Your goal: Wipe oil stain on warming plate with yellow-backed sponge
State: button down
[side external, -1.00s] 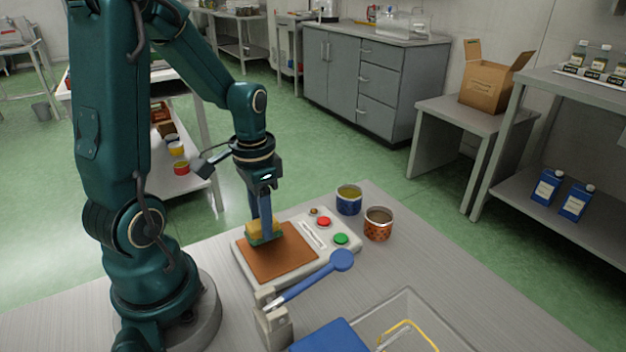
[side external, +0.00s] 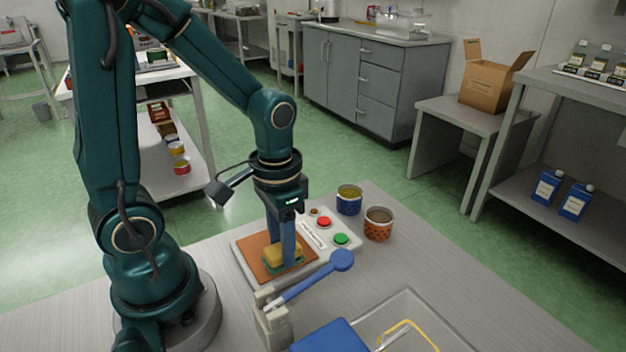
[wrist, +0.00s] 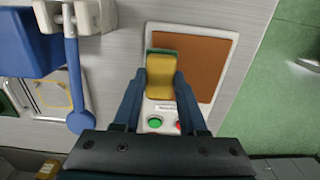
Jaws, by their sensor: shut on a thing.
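The warming plate (side external: 246,247) has a brown-orange square top set in a pale casing with red and green buttons. The yellow-backed sponge (side external: 287,253) with its green underside is on the brown top, near the edge toward the blue-handled spoon. My gripper (side external: 283,254) points down and is shut on the sponge. In the wrist view the sponge (wrist: 161,76) sits between my two fingers (wrist: 160,92), over one side of the brown top (wrist: 200,65). I see no clear oil stain on the bare part; the area under the sponge is hidden.
A blue spoon (side external: 310,280) rests on a grey holder (side external: 272,318) close to the plate. A blue cup (side external: 349,199) and an orange patterned cup (side external: 378,224) stand behind the buttons. A clear bin (side external: 446,330) and a blue object (side external: 330,337) are at the front.

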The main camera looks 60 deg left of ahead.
jog(key=shift+r, duration=3.65)
